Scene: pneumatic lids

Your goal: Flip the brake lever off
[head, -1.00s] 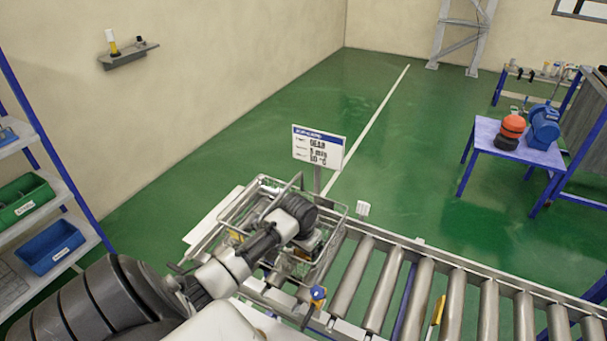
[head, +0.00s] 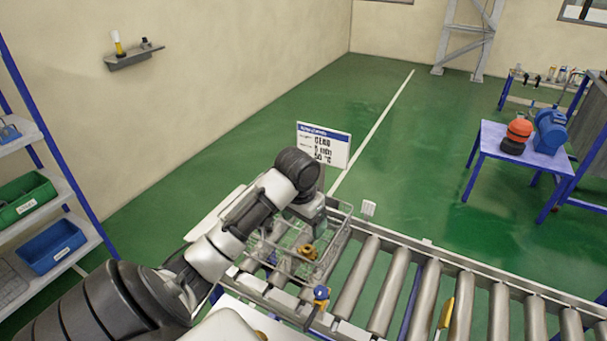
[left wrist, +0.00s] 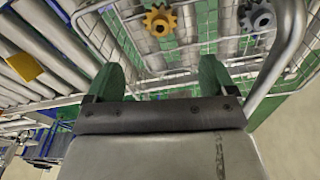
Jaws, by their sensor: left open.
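A yellow lever-like piece (head: 445,312) stands among the conveyor rollers at the front right; I cannot tell for sure that it is the brake lever. A yellow-orange piece (left wrist: 25,67) shows by the rollers at the upper left of the left wrist view. A small blue and yellow part (head: 320,294) sits on the conveyor's near edge. My left gripper (head: 312,208) is above the wire basket, partly hidden by its wrist. In the left wrist view its two green fingers (left wrist: 162,75) are apart with nothing between them. My right gripper is out of view.
The wire basket (head: 333,255) on the conveyor's left end holds a golden gear (head: 308,252); a grey gear (left wrist: 257,17) shows in the wrist view. A sign (head: 322,145) stands behind. Rollers (head: 425,300) run right. A blue table (head: 490,150) stands far right.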

